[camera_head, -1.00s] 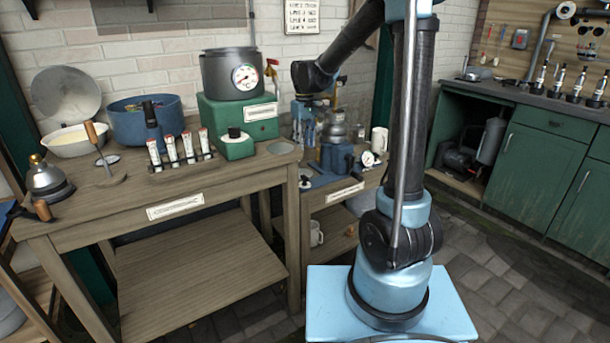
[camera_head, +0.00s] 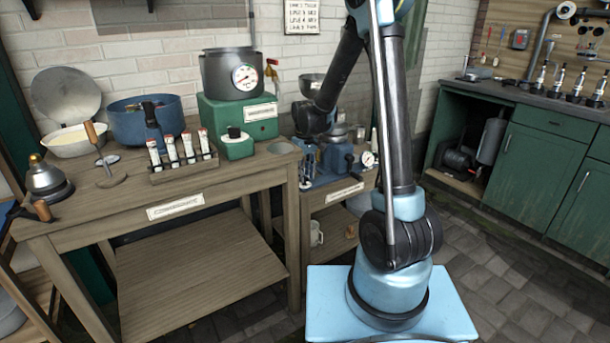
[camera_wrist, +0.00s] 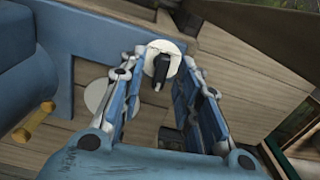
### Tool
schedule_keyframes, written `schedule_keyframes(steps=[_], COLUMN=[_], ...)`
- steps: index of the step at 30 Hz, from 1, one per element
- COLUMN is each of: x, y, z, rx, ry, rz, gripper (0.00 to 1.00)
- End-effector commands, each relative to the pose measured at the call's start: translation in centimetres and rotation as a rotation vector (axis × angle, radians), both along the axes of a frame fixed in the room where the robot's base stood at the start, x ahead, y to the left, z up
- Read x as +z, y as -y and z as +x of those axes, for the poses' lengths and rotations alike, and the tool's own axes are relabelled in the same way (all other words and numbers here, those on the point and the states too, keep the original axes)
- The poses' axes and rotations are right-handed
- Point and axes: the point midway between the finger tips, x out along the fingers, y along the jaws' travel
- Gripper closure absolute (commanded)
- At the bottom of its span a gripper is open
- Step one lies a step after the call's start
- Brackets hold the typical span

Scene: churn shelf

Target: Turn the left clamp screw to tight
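In the wrist view, a clamp screw with a white disc and black lever-like knob (camera_wrist: 161,66) sits at the edge of a blue base plate (camera_wrist: 95,35). My gripper (camera_wrist: 166,62) is open, its two blue fingers spread, with the knob between or just beyond the fingertips. I cannot tell whether they touch it. In the head view, my gripper (camera_head: 306,160) points down over the left front of the blue machine's base (camera_head: 325,178). A small pale disc (camera_head: 305,186) shows just below it. My arm hides part of the machine.
A large blue body (camera_wrist: 30,75) and a yellow handle (camera_wrist: 40,117) lie left of my fingers. A gauge (camera_head: 368,159) stands on the machine's right. The left bench (camera_head: 110,205) holds a test-tube rack (camera_head: 184,168) and a green box (camera_head: 236,149). Stone floor (camera_head: 500,250) is open at right.

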Motion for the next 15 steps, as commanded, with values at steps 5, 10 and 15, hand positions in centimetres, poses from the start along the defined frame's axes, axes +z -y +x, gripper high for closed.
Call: schedule_keyframes(steps=[5,10,15], x=[-0.23,-0.21,-0.20], y=[-0.01,-0.01,-0.01], z=[0.02,0.02,0.02], rx=[0.000,0.000,0.000], ry=[0.000,0.000,0.000], rz=[0.000,0.000,0.000], gripper=[0.69,0.74,1.00])
